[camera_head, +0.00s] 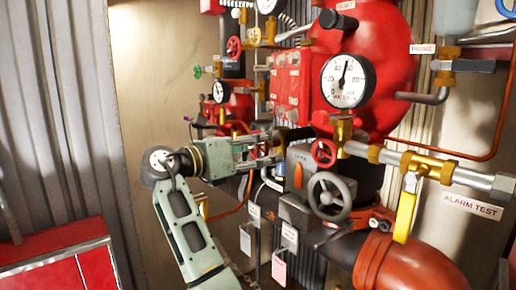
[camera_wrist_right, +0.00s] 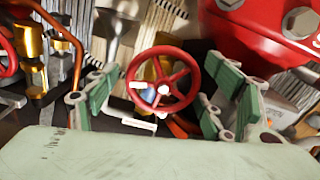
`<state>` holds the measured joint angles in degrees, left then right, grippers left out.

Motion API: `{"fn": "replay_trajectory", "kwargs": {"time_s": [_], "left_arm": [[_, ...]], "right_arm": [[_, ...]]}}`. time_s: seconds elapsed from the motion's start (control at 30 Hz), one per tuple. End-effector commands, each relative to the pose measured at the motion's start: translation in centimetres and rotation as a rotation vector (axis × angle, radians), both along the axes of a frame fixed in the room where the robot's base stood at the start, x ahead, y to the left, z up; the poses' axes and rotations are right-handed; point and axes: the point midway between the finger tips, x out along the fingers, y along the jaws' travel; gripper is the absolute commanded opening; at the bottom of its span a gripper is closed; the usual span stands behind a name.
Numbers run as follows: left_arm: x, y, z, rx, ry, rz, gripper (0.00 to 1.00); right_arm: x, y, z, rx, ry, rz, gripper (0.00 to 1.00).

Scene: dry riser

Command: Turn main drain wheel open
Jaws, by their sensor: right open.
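A small red spoked handwheel (camera_head: 324,152) sits below the big gauge in the head view. It also shows face-on in the right wrist view (camera_wrist_right: 162,80), a brass body partly hidden behind it. A larger grey handwheel (camera_head: 330,196) is just below it in the head view. I cannot read a label that tells which one is the main drain. My right gripper (camera_head: 284,142) is open and left of the red wheel. In the right wrist view its green fingers (camera_wrist_right: 162,72) stand on both sides of the red wheel, with nothing held. My left gripper is not in view.
A red valve body (camera_head: 395,60) with a gauge (camera_head: 348,81) stands above. A brass pipe with a yellow lever (camera_head: 405,217) and an orange-red pipe (camera_head: 410,265) are at right. Tags (camera_head: 279,268) hang below. A red cabinet (camera_head: 60,262) stands at lower left.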

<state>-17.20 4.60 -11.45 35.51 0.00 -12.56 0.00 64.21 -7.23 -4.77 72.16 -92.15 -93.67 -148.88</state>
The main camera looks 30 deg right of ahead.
Motion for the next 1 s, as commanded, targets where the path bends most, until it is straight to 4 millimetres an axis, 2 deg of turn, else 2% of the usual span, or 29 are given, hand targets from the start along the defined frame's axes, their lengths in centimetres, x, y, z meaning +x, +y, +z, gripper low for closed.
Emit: {"fn": "replay_trajectory", "kwargs": {"time_s": [0.17, 0.6, 0.8, 1.0], "left_arm": [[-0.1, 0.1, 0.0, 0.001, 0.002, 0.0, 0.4], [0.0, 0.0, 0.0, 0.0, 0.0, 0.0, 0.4], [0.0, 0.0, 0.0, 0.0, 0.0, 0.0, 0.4], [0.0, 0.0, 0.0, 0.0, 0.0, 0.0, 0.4]], "right_arm": [[0.0, 1.4, 0.0, 0.001, 0.0, 0.004, 0.74], [-0.7, 10.0, 0.0, 0.0, 0.001, 0.003, 0.74], [-0.9, 11.8, 0.0, 0.0, 0.001, 0.001, 0.74], [-0.9, 12.0, 0.0, 0.0, 0.0, -0.001, 0.74]]}}
